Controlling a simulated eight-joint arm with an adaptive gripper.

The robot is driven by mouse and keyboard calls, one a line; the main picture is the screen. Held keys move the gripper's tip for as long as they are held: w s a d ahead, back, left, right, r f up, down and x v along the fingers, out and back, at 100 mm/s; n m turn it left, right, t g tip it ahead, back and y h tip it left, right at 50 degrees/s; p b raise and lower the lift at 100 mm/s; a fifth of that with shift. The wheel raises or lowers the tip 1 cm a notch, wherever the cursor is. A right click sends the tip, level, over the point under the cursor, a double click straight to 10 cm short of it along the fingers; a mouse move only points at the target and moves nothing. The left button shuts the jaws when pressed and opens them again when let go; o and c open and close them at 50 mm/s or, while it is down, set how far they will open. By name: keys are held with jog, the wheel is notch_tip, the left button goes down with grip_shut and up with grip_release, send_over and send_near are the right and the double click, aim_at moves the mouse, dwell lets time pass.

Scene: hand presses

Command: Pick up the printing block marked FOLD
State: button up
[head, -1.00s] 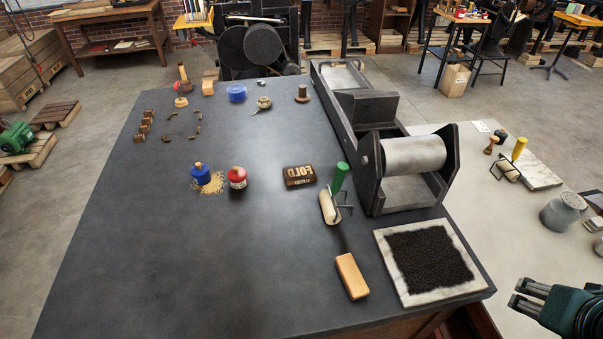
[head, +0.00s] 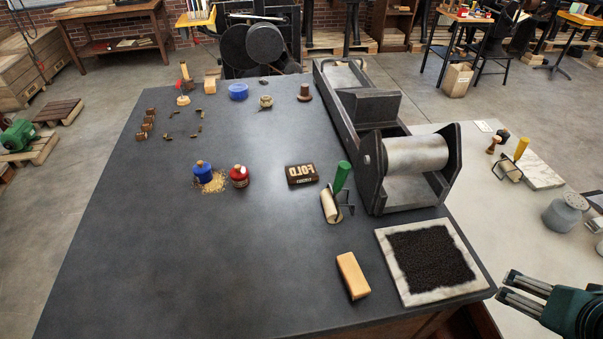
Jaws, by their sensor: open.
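The printing block marked FOLD (head: 301,174) is a dark brown block with pale letters. The letters appear mirrored. It lies flat on the dark table (head: 150,260), near the middle, just left of the green-handled roller. Nothing covers it. My gripper (head: 503,288) is at the lower right, past the table's right edge and far from the block. Its fingers are apart and nothing shows between them.
A green-handled roller (head: 333,200) stands close to the block's right. A large press (head: 415,160) is behind it. An inked slab (head: 432,262) and a tan wooden block (head: 352,276) lie nearer. The table's front left is clear.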

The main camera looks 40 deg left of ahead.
jog(key=shift+r, duration=2.65)
jog(key=w+a+r+n+g+y+p, duration=0.1)
jog(key=w+a+r+n+p, duration=0.2)
jog(key=w+a, duration=0.35)
jog(key=w+a+r+g+p, duration=0.2)
jog(key=w+a+r+p, duration=0.2)
jog(key=w+a+r, duration=0.3)
jog(key=w+a+n+g+p, duration=0.1)
jog(key=w+a+p, duration=0.2)
jog(key=a, duration=0.8)
jog(key=w+a+n+g+p, duration=0.1)
jog(key=w+a+n+p, duration=0.15)
jog(key=a, duration=0.75)
jog(key=s+a+f+n+g+h+p, duration=0.15)
jog(key=a+f+p, duration=0.3)
jog(key=a, duration=1.15)
jog(key=s+a+f+n+g+y+p, duration=0.1)
jog(key=s+a+f+n+p, duration=0.35)
jog(key=a, duration=1.15)
jog(key=f+m, duration=0.1)
jog(key=f, duration=0.2)
jog(key=w+f+b, duration=0.1)
jog(key=f, duration=0.3)
jog(key=w+f+m, duration=0.1)
jog(key=f, duration=0.2)
jog(key=shift+f+m+h, duration=0.25)
jog(key=shift+f+m, duration=0.1)
jog(key=shift+f, duration=0.25)
jog(key=shift+f, duration=0.15)
